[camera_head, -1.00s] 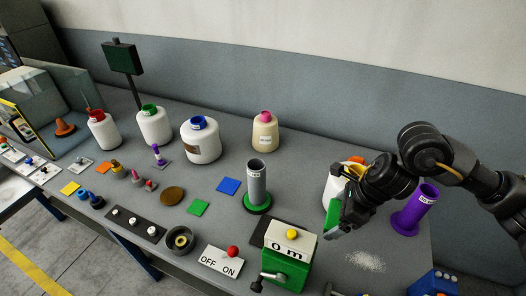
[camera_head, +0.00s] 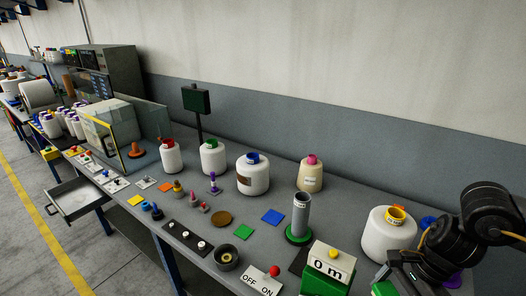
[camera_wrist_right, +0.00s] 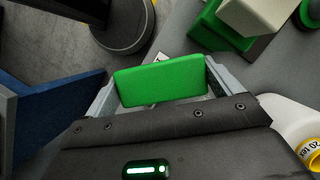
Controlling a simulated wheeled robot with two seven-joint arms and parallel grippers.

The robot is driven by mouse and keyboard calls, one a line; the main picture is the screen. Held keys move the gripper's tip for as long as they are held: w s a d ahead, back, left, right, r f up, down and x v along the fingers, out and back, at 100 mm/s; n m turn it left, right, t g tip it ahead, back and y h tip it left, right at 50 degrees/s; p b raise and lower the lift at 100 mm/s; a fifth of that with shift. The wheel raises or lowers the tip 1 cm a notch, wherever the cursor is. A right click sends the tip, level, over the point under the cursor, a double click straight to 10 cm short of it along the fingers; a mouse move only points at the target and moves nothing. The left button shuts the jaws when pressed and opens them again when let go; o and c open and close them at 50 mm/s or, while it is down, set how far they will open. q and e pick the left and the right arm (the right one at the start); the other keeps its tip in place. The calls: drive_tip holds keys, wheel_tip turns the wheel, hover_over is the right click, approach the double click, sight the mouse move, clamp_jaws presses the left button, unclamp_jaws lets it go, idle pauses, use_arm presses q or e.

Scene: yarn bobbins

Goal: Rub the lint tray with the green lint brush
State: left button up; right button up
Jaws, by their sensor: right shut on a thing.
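The green lint brush (camera_wrist_right: 160,84) is a green block clamped between the fingers of my right gripper (camera_wrist_right: 158,90) in the right wrist view. In the head view my right gripper (camera_head: 392,280) is at the bottom right, with a bit of the brush (camera_head: 384,288) showing at the picture's edge. A shallow grey metal tray (camera_head: 76,213), pulled out like a drawer below the table's front edge, is at the far left; it looks like the lint tray. It is far from the gripper. My left gripper is not in view.
Small parts and coloured squares cover the table's middle. A clear-walled case (camera_head: 140,125) stands at the left.

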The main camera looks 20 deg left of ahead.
drive_tip(key=shift+s+d+r+n+g, duration=0.15)
drive_tip(key=shift+r+n+g, duration=0.2)
drive_tip(key=shift+n, duration=0.45)
drive_tip(key=n, duration=0.2)
drive_tip(key=s+r+n+g+h, duration=0.1)
drive_tip(key=n, duration=0.1)
drive_tip(key=s+a+r+n+h, duration=0.1)
drive_tip(key=n, duration=0.1)
drive_tip(key=shift+s+r+g, duration=0.1)
drive_tip(key=shift+r+g, duration=0.15)
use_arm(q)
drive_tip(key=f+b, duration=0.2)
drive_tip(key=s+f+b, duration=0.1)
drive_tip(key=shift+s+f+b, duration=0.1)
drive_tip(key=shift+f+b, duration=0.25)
use_arm(e)
drive_tip(key=s+a+f+n+h, duration=0.1)
drive_tip(key=s+a+f+n, duration=0.3)
drive_tip(key=a, duration=0.3)
drive_tip(key=shift+s+h, duration=0.2)
drive_tip(key=shift+h, duration=0.1)
